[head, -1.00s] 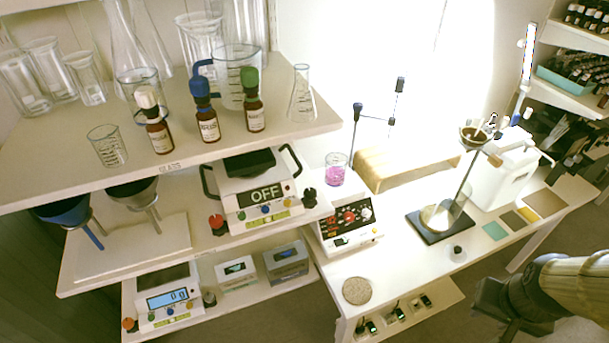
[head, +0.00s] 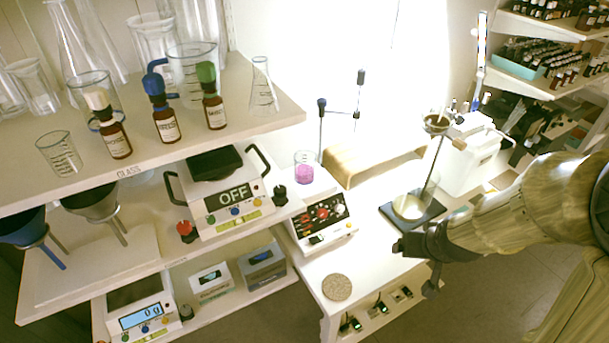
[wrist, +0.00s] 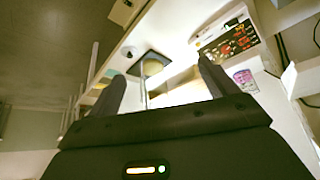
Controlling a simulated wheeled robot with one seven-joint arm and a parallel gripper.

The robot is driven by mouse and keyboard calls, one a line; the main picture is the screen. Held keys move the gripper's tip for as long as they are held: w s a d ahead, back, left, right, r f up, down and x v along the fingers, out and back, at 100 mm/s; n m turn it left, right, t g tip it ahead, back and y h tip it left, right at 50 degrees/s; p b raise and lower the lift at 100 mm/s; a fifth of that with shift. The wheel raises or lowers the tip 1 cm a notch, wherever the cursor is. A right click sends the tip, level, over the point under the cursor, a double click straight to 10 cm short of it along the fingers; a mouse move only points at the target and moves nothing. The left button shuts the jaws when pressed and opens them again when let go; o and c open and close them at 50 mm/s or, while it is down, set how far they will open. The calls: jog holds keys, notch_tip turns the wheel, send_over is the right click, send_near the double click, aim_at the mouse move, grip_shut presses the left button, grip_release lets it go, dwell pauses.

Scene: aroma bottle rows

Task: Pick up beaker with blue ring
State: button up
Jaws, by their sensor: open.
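A clear beaker (head: 88,84) stands on the top shelf at the left of the head view, behind the white-capped bottle. A bit of blue shows low on it, which may be its blue ring; the bottle partly hides it. A larger clear beaker (head: 193,62) stands behind the blue- and green-capped bottles, and I cannot tell if it has a ring. My gripper (head: 414,265) is over the front edge of the bench, far right of and below these beakers. In the wrist view my gripper (wrist: 162,72) is open and empty; neither beaker shows there clearly.
Brown bottles with white (head: 117,138), blue (head: 166,125) and green (head: 214,110) caps stand in front of the beakers. A small beaker (head: 60,153) and a flask (head: 262,88) flank them. The stand (head: 412,208) is behind my gripper. Open floor lies before the bench.

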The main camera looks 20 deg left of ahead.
jog(key=w+a+f+t+y+b, duration=0.1)
jog(key=w+a+f+t+b, duration=0.2)
jog(key=a, duration=0.7)
jog(key=w+a+f+n+t+y+b, duration=0.1)
jog(key=w+a+f+t+b, duration=0.3)
jog(key=a, duration=0.6)
jog(key=w+a+f+t+y+b, duration=0.3)
jog(key=w+a+f+t, duration=0.1)
jog(key=a, duration=0.6)
jog(key=shift+a+f, duration=0.15)
jog(key=shift+f, duration=0.4)
jog(key=shift+w, duration=0.1)
jog(key=p, duration=0.1)
send_near(305, 175)
jog(key=x, duration=0.5)
jog(key=shift+w, duration=0.4)
